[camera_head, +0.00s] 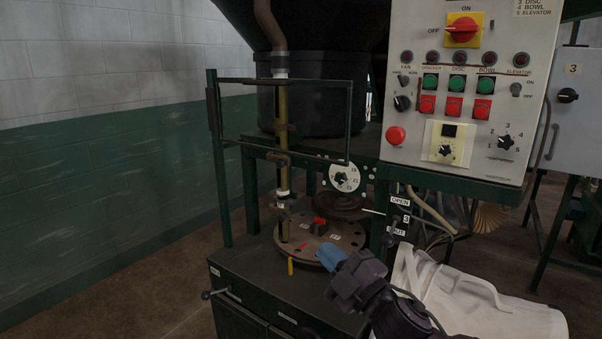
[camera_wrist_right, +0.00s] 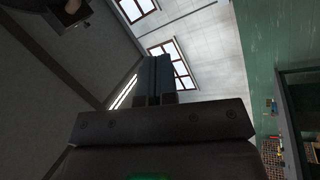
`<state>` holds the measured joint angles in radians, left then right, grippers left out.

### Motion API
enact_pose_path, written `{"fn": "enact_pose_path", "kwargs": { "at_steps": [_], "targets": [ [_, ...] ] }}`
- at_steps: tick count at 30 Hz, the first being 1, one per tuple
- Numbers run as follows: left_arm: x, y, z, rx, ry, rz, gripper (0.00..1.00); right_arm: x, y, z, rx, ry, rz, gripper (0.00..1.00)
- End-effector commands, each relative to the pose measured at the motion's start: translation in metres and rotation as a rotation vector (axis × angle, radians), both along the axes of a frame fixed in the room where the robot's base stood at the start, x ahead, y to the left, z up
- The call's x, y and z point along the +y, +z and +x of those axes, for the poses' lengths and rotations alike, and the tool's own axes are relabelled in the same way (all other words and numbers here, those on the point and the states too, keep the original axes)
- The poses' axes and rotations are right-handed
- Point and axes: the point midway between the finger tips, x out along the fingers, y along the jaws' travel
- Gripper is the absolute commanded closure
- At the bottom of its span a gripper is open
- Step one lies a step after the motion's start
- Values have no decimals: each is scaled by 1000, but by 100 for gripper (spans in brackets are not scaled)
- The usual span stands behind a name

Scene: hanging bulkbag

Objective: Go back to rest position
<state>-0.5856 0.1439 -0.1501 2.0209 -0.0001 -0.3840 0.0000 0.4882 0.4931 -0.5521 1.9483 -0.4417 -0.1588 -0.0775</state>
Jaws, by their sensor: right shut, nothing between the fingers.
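My right gripper (camera_head: 328,255) comes in from the lower right in the head view, its blue fingers shut and empty. My left gripper is not in view.
A control panel (camera_head: 385,75) with buttons and knobs hangs above my right arm. A green machine frame (camera_head: 222,170) stands around the plate. A white bulk bag (camera_head: 470,300) lies at the lower right. Open floor (camera_head: 130,290) shows at left.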

Motion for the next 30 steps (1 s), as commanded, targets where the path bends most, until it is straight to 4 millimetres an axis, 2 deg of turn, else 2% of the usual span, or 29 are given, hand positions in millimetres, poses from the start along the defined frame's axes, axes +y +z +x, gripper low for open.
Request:
{"fn": "enact_pose_path", "kwargs": {
  "at_steps": [1, 8, 14, 20, 24, 30],
  "targets": [
    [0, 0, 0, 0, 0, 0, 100, -13, -19, -1, 96, -33, 67, 100],
    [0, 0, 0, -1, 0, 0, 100, -72, -102, -19, 474, -179, 336, 100],
    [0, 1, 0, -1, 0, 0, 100, -120, -175, -57, 721, -310, 517, 100],
    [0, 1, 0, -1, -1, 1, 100, -163, -241, -114, 892, -445, 654, 100],
    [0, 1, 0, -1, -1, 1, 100, -192, -283, -163, 978, -559, 709, 100],
    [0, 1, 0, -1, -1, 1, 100, -216, -332, -237, 1090, -700, 745, 100]
  ]
}}
